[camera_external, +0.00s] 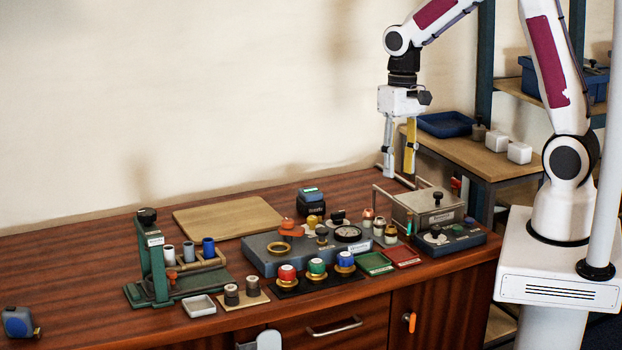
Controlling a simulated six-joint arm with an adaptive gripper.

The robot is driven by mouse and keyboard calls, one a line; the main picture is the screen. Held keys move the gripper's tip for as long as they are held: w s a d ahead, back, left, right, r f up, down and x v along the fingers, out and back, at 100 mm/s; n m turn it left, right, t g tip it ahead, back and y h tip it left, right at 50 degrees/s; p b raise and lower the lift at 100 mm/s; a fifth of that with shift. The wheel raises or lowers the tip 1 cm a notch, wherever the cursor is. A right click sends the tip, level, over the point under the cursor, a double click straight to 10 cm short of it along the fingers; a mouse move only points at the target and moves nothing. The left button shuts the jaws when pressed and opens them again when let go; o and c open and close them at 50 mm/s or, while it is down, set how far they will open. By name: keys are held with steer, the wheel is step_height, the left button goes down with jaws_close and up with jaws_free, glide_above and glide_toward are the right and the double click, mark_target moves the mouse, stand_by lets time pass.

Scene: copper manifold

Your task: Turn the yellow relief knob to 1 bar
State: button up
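A small yellow knob (312,222) stands on top of the grey-blue manifold block (262,254), near its back edge. I take it to be the relief knob; its pointer and scale are too small to read. A round dial gauge (348,233) sits on the same block, to the right of the knob. My gripper (399,168) hangs pointing down, above and to the right of the manifold, well apart from the knob. Its two fingers are spread and nothing shows between them. The right finger has a yellow face.
An orange handle (291,226) and brass ring (279,248) flank the knob. Red (287,272), green (317,266) and blue (345,259) caps stand in front. A metal box (428,208) with a raised bar stands at right, a green press (156,262) at left.

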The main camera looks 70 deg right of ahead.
steer(key=w+f+n+h, duration=0.1)
steer(key=w+f+h, duration=0.1)
steer(key=w+f, duration=0.3)
steer(key=m+t+h, duration=0.3)
steer(key=m, duration=0.2)
glide_toward(312, 217)
steer(key=shift+w+d+f, duration=0.1)
steer(key=shift+d+f, duration=0.1)
steer(key=shift+f, duration=0.1)
steer(key=shift+f, duration=0.15)
steer(key=shift+x, duration=3.75)
jaws_close()
